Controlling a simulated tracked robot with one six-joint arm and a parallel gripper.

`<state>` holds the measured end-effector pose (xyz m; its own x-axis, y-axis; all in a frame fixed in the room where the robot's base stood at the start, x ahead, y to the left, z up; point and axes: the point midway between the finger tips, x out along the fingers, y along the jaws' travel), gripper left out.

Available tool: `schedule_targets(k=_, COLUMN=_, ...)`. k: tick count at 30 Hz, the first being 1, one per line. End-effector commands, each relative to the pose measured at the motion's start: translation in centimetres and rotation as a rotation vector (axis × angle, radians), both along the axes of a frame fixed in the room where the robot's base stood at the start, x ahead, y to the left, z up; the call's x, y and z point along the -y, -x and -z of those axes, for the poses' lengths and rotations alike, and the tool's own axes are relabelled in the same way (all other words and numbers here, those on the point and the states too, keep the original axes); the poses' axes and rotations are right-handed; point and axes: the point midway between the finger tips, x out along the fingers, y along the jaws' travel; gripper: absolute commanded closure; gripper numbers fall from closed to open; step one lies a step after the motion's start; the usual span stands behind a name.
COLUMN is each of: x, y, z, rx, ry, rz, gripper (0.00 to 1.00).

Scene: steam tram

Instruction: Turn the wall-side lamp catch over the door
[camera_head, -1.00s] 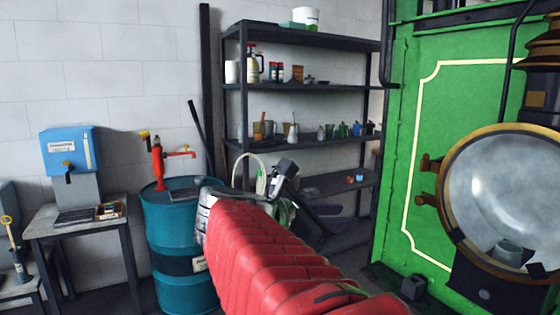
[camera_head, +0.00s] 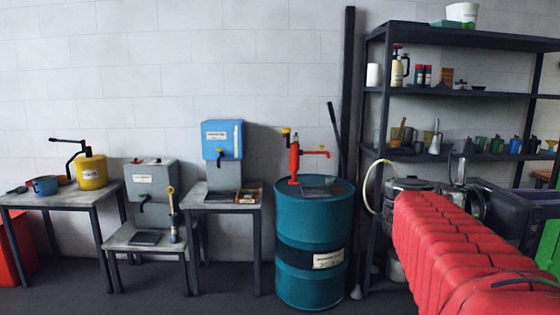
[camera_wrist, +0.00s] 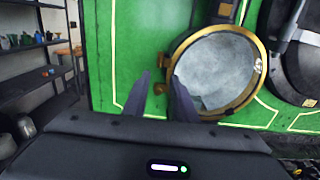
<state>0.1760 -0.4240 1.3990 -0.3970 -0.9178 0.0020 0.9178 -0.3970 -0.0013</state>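In the wrist view the lamp (camera_wrist: 215,75) has a round glass door with a brass rim, on a green panel (camera_wrist: 125,40). Two small brass fittings (camera_wrist: 160,88) stick out at the left of the rim, and a small pale fitting (camera_wrist: 258,66) sits on its right. I cannot tell which is the wall-side catch. The fingers overlap the rim's lower left in the picture; contact cannot be told. The lamp is out of the head view.
The head view shows a dark shelf rack (camera_head: 460,96) with jars, a teal drum (camera_head: 310,220) with a red pump, and small tables with a blue box (camera_head: 222,138) and a yellow can (camera_head: 91,172). Dark floor (camera_head: 150,300) lies open in front. A second dark round fitting (camera_wrist: 297,55) stands right of the lamp.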

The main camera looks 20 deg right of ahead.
Motion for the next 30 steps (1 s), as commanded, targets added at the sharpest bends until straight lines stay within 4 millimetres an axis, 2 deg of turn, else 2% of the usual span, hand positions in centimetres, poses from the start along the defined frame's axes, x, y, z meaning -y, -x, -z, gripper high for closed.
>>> schedule_targets(k=30, x=10.5, y=4.7, z=0.0, rx=0.0, ry=-0.001, rz=0.003, gripper=0.75)
